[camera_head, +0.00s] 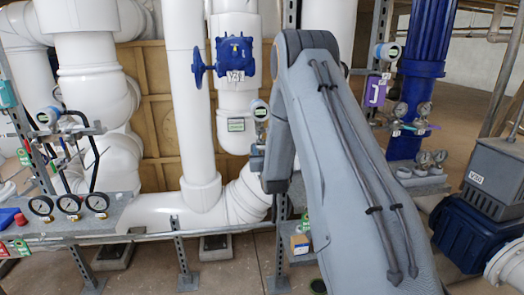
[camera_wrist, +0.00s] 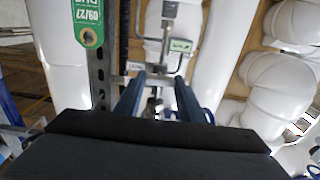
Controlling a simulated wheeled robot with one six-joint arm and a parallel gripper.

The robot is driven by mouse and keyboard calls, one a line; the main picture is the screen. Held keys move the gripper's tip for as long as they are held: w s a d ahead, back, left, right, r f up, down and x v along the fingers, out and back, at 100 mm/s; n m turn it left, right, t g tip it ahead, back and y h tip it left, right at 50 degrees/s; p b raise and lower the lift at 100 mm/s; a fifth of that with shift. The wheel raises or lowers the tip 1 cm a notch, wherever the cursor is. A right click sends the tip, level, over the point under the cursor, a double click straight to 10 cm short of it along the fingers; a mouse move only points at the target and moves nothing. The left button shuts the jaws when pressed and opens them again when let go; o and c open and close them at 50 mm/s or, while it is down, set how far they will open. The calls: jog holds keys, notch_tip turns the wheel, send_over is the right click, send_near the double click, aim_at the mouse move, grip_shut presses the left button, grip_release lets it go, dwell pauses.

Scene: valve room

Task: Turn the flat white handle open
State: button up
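In the wrist view the two blue-grey fingers of my gripper (camera_wrist: 158,92) point away from the camera and stand apart. A small metal fitting (camera_wrist: 155,103) shows in the gap between them; I cannot tell whether either finger touches it. A small flat white piece (camera_wrist: 135,66) with dark marks shows by the left fingertip. It may be the flat white handle, but I cannot tell for sure. A thin metal bracket or tubing (camera_wrist: 165,38) rises just beyond the fingertips. In the head view my arm hides the gripper's fingertips and the handle.
A perforated metal post (camera_wrist: 103,60) with a green tag (camera_wrist: 88,22) stands close left of the fingers. White pipes (camera_wrist: 270,80) fill the right. In the head view, gauges (camera_head: 69,204) sit on a shelf at left, and a blue valve (camera_head: 235,58) is behind.

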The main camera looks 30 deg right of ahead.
jog(key=shift+n+b, duration=0.3)
jog(key=shift+b, duration=0.05)
jog(key=shift+a+f+n+b, duration=0.1)
jog(key=shift+n+b, duration=6.2)
jog(key=shift+n, duration=2.4)
jog(key=o, duration=1.1)
jog(key=shift+c, duration=0.2)
jog(key=shift+s, duration=0.1)
